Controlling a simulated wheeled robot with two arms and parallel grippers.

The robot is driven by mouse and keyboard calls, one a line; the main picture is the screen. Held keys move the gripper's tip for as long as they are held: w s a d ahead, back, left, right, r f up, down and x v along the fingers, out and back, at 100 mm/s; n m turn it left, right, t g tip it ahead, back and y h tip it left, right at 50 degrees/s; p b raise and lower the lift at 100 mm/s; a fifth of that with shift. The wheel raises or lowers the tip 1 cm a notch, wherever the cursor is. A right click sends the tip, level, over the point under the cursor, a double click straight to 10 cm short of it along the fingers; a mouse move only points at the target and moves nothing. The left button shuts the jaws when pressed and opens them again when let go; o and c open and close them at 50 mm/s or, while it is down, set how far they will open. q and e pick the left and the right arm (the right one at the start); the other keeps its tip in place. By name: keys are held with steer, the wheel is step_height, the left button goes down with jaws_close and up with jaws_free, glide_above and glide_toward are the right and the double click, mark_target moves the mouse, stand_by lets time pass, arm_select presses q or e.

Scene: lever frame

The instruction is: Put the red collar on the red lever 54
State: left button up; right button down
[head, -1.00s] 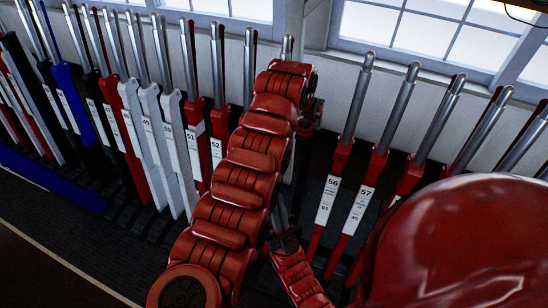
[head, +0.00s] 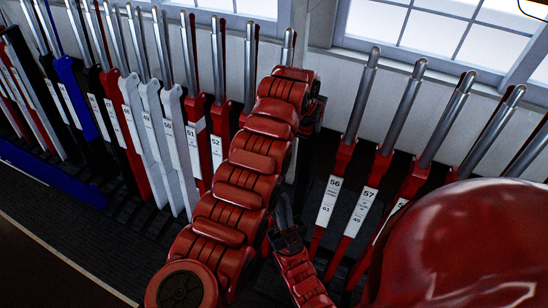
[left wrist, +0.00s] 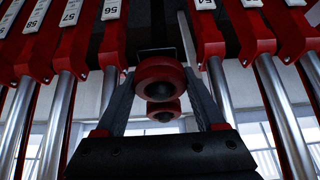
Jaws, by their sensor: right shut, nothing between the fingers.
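Lever 54 appears to be the steel-topped lever (head: 288,45) showing just above my left arm in the head view. Its lower part and number are hidden. My left gripper is hidden behind that arm in the head view. In the left wrist view its fingers (left wrist: 160,90) close on a red rounded piece with a dark centre, apparently the red collar (left wrist: 160,72), with a second red round part behind it. The collar is not seen around a lever. My right gripper (head: 281,212) is shut and empty, pointing up beside my left arm, low in front of the levers.
Lever 52 (head: 217,150) stands left of my arm. Levers 56 (head: 328,200) and 57 (head: 362,212) stand to the right. White levers (head: 178,150) and a blue lever (head: 80,100) are further left. Windows (head: 440,25) lie behind. The dark floor (head: 60,215) at front left is clear.

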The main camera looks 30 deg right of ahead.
arm_select(q)
steer(key=c, duration=0.5)
steer(key=shift+r+p, duration=0.4)
steer(key=shift+r, duration=3.9)
steer(key=shift+f, duration=0.15)
